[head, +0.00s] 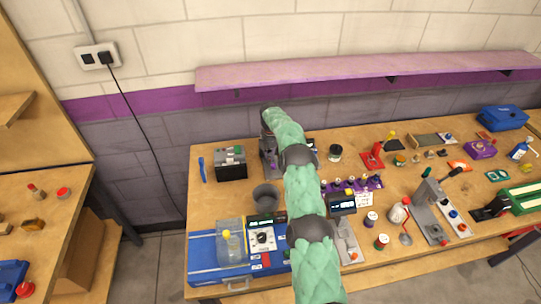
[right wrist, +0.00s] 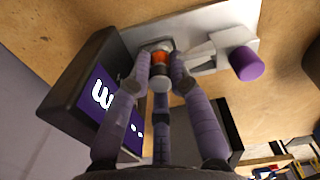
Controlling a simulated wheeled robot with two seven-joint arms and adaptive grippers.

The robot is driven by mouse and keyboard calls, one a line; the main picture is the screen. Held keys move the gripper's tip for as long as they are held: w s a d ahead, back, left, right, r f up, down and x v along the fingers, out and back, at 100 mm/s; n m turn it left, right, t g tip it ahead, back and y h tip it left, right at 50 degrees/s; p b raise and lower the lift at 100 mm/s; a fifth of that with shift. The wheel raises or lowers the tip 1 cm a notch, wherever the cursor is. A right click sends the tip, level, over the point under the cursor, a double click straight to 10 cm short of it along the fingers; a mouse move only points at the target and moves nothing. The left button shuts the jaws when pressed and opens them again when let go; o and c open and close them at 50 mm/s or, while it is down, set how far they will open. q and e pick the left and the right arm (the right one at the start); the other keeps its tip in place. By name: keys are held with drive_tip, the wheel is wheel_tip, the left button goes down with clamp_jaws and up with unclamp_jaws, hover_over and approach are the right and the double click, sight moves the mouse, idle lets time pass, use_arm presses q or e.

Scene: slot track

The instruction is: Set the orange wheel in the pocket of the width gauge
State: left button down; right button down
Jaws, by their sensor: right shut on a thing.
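The orange wheel (right wrist: 160,58) shows as an orange band with grey parts, between the fingertips of my right gripper (right wrist: 158,72) in the right wrist view. My right gripper is shut on it. The width gauge (right wrist: 205,22) has a pale grey plate, a dark display box and a purple knob. The wheel is right over the plate, beside a grey bracket. The fingers hide its underside, so I cannot tell whether it rests in the pocket. In the head view, my right gripper (head: 268,142) is at the back of the bench, partly hidden by my arm. My left gripper is not in view.
A black box (head: 231,163) stands left of my right gripper, and a dark cup (head: 265,196) stands nearer the front. Several tools and parts cover the bench to the right. A purple shelf (head: 350,72) hangs above.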

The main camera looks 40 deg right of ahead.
drive_tip(key=c, duration=1.1)
unclamp_jaws()
drive_tip(key=shift+o, duration=0.2)
drive_tip(key=shift+r, duration=0.15)
drive_tip(key=shift+d+r, duration=0.1)
drive_tip(key=shift+r, duration=0.2)
wheel_tip(320, 180, up, 11)
drive_tip(key=shift+a, duration=0.2)
